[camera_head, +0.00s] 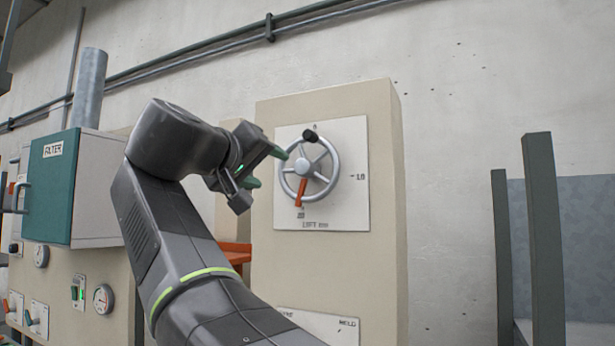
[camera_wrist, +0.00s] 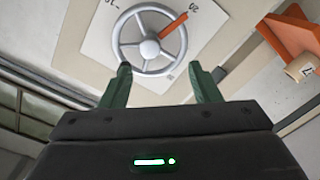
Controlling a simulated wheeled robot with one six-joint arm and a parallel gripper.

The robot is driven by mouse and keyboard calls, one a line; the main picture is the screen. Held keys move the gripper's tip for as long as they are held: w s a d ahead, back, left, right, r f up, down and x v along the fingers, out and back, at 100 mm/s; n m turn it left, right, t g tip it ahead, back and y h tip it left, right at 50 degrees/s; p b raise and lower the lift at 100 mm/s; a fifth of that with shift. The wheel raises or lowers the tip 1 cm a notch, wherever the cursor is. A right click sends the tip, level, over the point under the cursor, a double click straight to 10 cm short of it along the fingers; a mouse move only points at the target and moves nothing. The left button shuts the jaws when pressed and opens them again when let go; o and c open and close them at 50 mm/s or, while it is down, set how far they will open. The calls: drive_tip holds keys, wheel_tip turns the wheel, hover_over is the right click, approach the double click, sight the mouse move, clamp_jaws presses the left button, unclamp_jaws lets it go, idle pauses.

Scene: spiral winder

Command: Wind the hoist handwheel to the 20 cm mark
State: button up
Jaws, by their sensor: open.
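The hoist handwheel (camera_head: 303,166) is a grey spoked wheel on a pale square dial plate (camera_head: 348,205) on a beige cabinet. A black knob (camera_head: 310,135) sits at the top of its rim. An orange pointer (camera_head: 301,190) points down, close to the lower mark that looks like 20. Marks 0 at the top and 10 at the right also show. My gripper (camera_head: 265,168) is open and empty, just left of the wheel. In the wrist view the wheel (camera_wrist: 149,48) lies beyond my spread fingers (camera_wrist: 160,75). A dark spot at the left fingertip may be the knob; contact is unclear.
A teal FILTER box (camera_head: 48,190) stands at the left above gauges and switches. An orange shelf (camera_head: 237,250) is beside the cabinet (camera_head: 385,250), low on its left.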

sight(302, 168)
drive_tip(key=shift+h, duration=0.3)
drive_tip(key=p+x, duration=0.1)
drive_tip(key=x, duration=0.3)
drive_tip(key=r+p+x, duration=0.1)
drive_tip(key=x, duration=0.3)
drive_tip(key=r+p+x, duration=0.1)
drive_tip(key=p+x, duration=0.1)
drive_tip(key=x, duration=0.3)
drive_tip(key=shift+d, duration=0.2)
